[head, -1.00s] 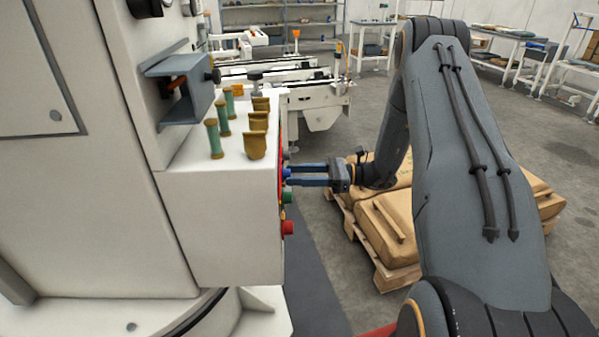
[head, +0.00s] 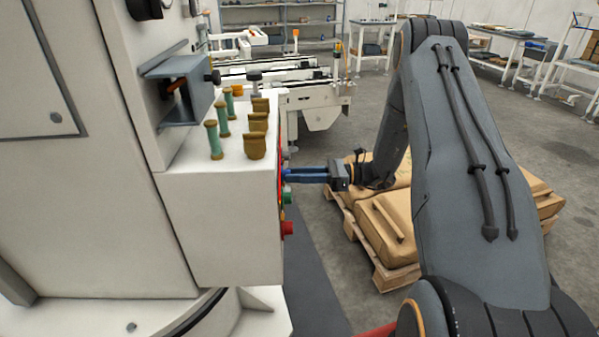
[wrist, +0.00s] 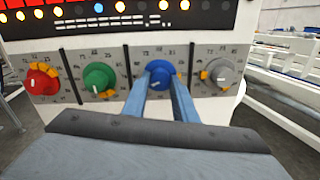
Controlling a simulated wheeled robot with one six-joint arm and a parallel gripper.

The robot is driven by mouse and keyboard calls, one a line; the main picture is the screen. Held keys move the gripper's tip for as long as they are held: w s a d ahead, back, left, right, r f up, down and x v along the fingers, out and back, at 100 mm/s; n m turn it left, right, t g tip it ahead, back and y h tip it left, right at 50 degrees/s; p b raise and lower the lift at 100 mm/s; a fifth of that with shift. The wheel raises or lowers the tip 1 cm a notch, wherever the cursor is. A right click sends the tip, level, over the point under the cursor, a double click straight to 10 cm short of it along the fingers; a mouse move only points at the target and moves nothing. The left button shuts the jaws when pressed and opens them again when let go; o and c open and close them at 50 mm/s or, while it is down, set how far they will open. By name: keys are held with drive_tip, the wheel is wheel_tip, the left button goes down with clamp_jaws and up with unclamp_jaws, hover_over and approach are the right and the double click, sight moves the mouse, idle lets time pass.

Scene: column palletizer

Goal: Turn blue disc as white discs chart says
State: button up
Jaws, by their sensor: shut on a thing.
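The blue disc (wrist: 160,71) is a round knob on the grey dial panel in the wrist view, between the green and the grey knobs. My gripper (wrist: 163,86) is shut on the blue disc, one blue finger at each side of it. In the head view my gripper (head: 287,174) reaches the side face of the white machine, and its fingers hide the disc there. The numbered scale around the disc is partly covered by the fingers. At the top, a dark display (wrist: 110,22) carries a line of white marks, too small to read. No white discs chart is clearly visible.
A red knob (wrist: 42,79), a green knob (wrist: 99,77) and a grey knob (wrist: 220,72) share the panel, with orange markers near them. A pallet with tan sacks (head: 390,225) stands behind the arm.

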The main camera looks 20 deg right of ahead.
drive_tip(key=shift+s+a+m+p, duration=0.15)
drive_tip(key=shift+m+p, duration=0.15)
drive_tip(key=shift+m, duration=0.75)
drive_tip(key=shift+s+m+p, duration=0.1)
drive_tip(key=shift+m+p, duration=0.15)
drive_tip(key=shift+m, duration=0.8)
drive_tip(key=o, duration=1)
drive_tip(key=shift+a, duration=0.15)
drive_tip(key=shift+o, duration=0.2)
drive_tip(key=shift+d, duration=0.25)
drive_tip(key=b+v, duration=0.1)
drive_tip(key=v, duration=0.6)
drive_tip(key=shift+d+r, duration=0.25)
drive_tip(key=shift+d, duration=0.05)
drive_tip(key=shift+s, duration=0.15)
